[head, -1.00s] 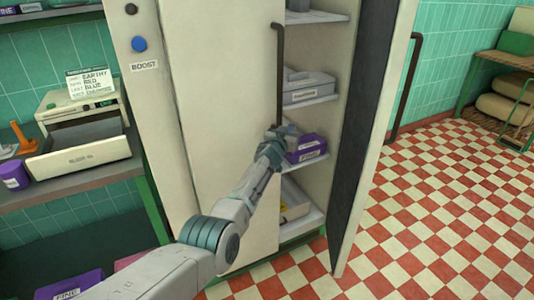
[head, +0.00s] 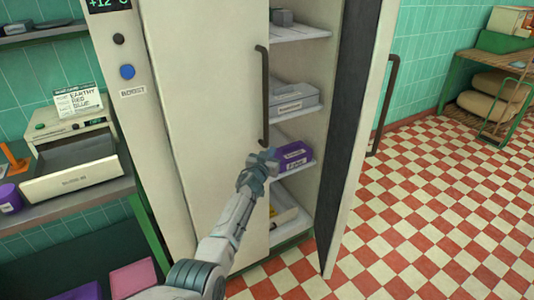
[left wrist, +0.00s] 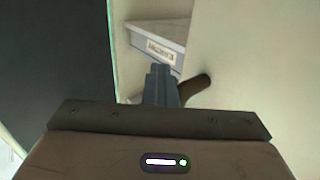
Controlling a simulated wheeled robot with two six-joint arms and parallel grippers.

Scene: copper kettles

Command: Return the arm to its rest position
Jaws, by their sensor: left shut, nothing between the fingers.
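My left arm reaches in from the bottom of the head view. Its gripper (head: 262,160) is in front of the tall cream cabinet (head: 205,110), just below the lower end of the dark handle (head: 264,95). The gripper is shut and empty. In the left wrist view the closed fingers (left wrist: 161,80) show with the curved end of the handle (left wrist: 194,88) close on their right. A grey box (left wrist: 163,45) with a label shows beyond them. My right gripper is not in view.
The cabinet's right door (head: 360,130) stands open. Inside, a purple box (head: 293,156) lies on a shelf behind the gripper, with a grey box (head: 294,97) above. Checkered floor (head: 440,210) at right is clear.

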